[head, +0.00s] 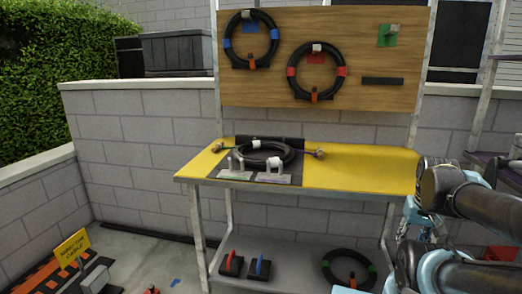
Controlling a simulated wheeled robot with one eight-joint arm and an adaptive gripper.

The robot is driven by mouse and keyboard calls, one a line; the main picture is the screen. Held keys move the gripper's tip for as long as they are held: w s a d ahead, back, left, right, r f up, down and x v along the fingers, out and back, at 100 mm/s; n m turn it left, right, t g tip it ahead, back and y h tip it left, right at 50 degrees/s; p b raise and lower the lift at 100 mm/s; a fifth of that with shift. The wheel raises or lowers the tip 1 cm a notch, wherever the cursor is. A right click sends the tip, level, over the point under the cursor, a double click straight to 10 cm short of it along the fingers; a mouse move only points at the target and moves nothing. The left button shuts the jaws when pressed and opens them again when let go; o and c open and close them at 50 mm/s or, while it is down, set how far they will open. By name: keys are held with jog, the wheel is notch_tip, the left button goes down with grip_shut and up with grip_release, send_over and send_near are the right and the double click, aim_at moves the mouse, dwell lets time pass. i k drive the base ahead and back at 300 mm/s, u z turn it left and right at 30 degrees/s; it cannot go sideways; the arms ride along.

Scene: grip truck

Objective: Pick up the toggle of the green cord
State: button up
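The green cord (328,266) is a black coil with green bands. It lies on the grey lower shelf of the yellow-topped workbench, near its right end. A small orange-red piece, which looks like its toggle (351,281), shows inside the lower part of the coil; its exact shape is too small to tell. My arm's dark and light-blue links fill the right edge, to the right of the coil. No gripper fingers can be made out.
The workbench (350,178) holds a black coil with white clamps on top. Blue-banded (226,43) and red-banded (342,71) coils hang on the wooden board (360,30). Two black boxes with red and blue handles sit on the lower shelf. A yellow sign (72,249) stands at lower left.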

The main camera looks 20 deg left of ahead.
aim_at(219, 146)
jog(key=z, duration=1.55)
jog(key=k, duration=1.3)
jog(key=u, duration=2.35)
jog(key=i, duration=1)
jog(key=u, duration=0.05)
